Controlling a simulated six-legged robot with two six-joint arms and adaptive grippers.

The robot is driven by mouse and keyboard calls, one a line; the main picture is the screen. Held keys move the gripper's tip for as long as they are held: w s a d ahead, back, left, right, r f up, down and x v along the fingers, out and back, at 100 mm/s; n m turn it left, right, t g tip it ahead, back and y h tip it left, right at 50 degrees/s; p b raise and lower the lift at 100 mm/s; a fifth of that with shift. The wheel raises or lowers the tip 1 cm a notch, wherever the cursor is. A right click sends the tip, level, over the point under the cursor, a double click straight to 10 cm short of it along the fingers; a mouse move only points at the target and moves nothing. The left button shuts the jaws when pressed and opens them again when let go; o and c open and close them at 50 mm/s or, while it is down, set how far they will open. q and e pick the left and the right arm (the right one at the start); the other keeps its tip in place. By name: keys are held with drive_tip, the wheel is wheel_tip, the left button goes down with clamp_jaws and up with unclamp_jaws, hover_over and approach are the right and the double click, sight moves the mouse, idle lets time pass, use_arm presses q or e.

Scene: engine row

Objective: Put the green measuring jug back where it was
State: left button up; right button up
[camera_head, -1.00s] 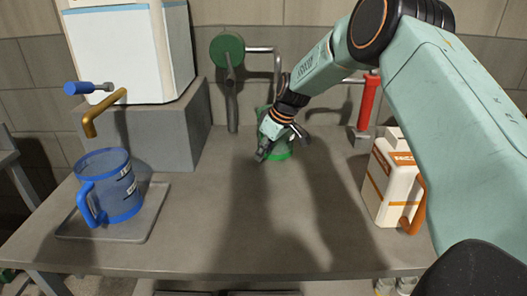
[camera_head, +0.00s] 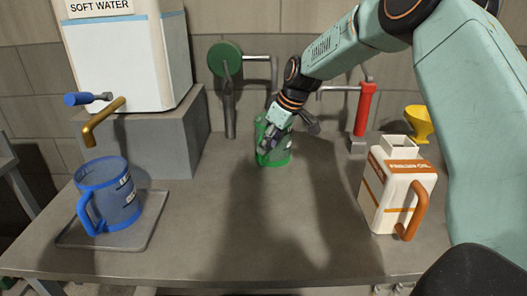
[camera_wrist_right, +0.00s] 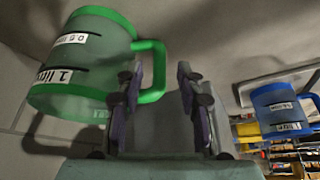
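The green measuring jug (camera_head: 273,156) stands on the bench near the back middle, below the green-wheeled pipe. My right gripper (camera_head: 268,140) is at the jug in the head view and hides part of it. In the right wrist view the jug (camera_wrist_right: 85,60) fills the upper left, and its green handle (camera_wrist_right: 157,70) shows between the fingertips. The fingers of the right gripper (camera_wrist_right: 160,85) are apart, with a clear gap between them. Whether they touch the handle cannot be told. My left gripper is not in view.
A blue jug (camera_head: 115,205) stands on a tray (camera_head: 75,238) at left, below a brass spout (camera_head: 103,118). A white jerrycan (camera_head: 390,180) with an orange handle stands at right, a yellow funnel (camera_head: 418,125) behind it. The bench (camera_head: 270,240) is clear in front.

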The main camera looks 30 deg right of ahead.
drive_tip(key=shift+p+v, duration=0.3)
drive_tip(key=shift+v, duration=2.4)
drive_tip(key=shift+f, duration=0.1)
